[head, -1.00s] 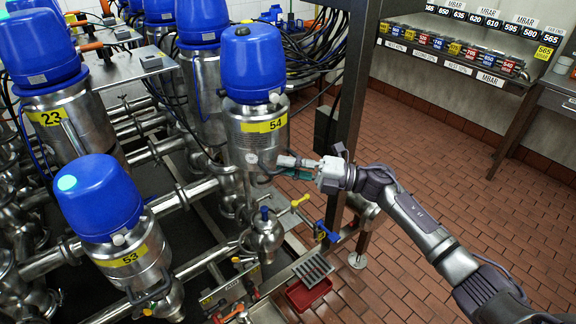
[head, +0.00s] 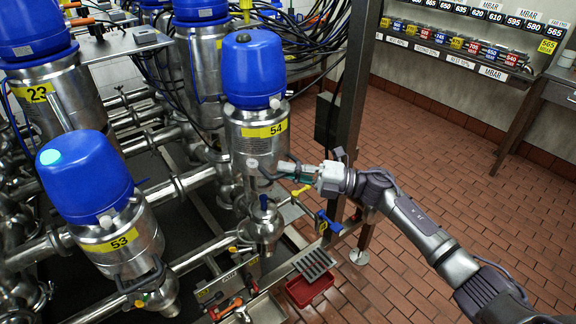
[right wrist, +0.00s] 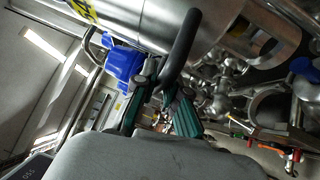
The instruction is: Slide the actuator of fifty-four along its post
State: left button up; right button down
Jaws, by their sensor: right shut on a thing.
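The actuator of fifty-four (head: 255,140) has a blue domed cap over a steel cylinder with a yellow label 54. It stands upright in the middle of the head view. My right gripper (head: 286,168) is at its lower right side, shut on a dark bent handle. In the right wrist view that handle (right wrist: 183,45) curves down between the gripper fingers (right wrist: 160,108), in front of the steel body. The exact contact is partly hidden. My left gripper is not in view.
Valve 53 (head: 115,240) stands front left and valve 23 (head: 62,100) behind it. A small steel valve (head: 263,224) lies just below the actuator. A dark post (head: 348,110) rises close behind my right gripper. A red tray (head: 309,289) is low in front. Tiled floor (head: 410,270) is clear at right.

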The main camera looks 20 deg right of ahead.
notch_tip(320, 180, down, 11)
jog(key=b, duration=0.7)
jog(key=shift+s+b, duration=0.15)
jog(key=shift+b, duration=0.25)
jog(key=shift+f, duration=0.15)
jog(key=c, duration=1.3)
grip_release()
jog(key=shift+o, duration=0.5)
jog(key=shift+d+r, duration=0.1)
jog(key=shift+r, duration=0.1)
jog(key=v, duration=1.1)
jog(key=shift+d, duration=0.4)
jog(key=shift+f, duration=0.1)
